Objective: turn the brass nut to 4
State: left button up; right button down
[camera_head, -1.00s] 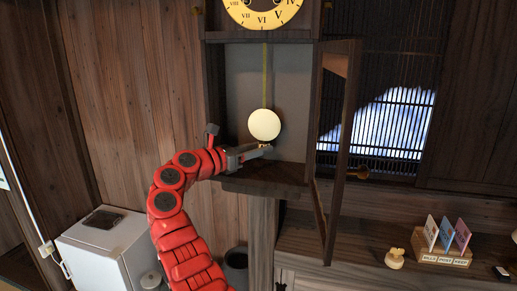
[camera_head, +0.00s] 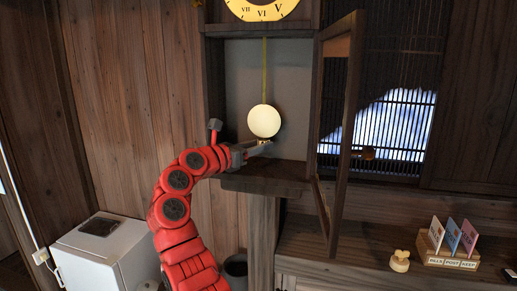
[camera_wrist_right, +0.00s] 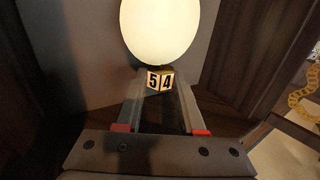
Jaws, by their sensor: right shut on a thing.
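The brass nut (camera_wrist_right: 160,80) sits right below the pale round pendulum bob (camera_wrist_right: 160,28) in the right wrist view. One of its edges faces the camera, with a 5 on the left face and a 4 on the right face. In the head view the bob (camera_head: 264,121) hangs on its rod inside the open clock case (camera_head: 240,82), and the nut's numbers are too small to read. My right gripper (camera_head: 262,147) reaches in from the left below the bob. In the wrist view its fingers (camera_wrist_right: 160,97) are shut on the nut. My left gripper is not in view.
The clock's door (camera_head: 337,140) stands open to the right of the case. The case floor (camera_head: 265,180) lies below my gripper. A card holder (camera_head: 450,260) and a small cream object (camera_head: 400,261) stand on the shelf at right. A white cabinet (camera_head: 105,250) stands at lower left.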

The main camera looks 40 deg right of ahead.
jog(key=c, duration=0.5)
grip_release()
jog(key=shift+s, duration=0.1)
jog(key=shift+a, duration=0.25)
jog(key=s+a+b, duration=0.3)
jog(key=a+b, duration=0.1)
jog(key=a, duration=1.2)
jog(key=shift+a+b, duration=0.3)
jog(key=shift+a, duration=0.05)
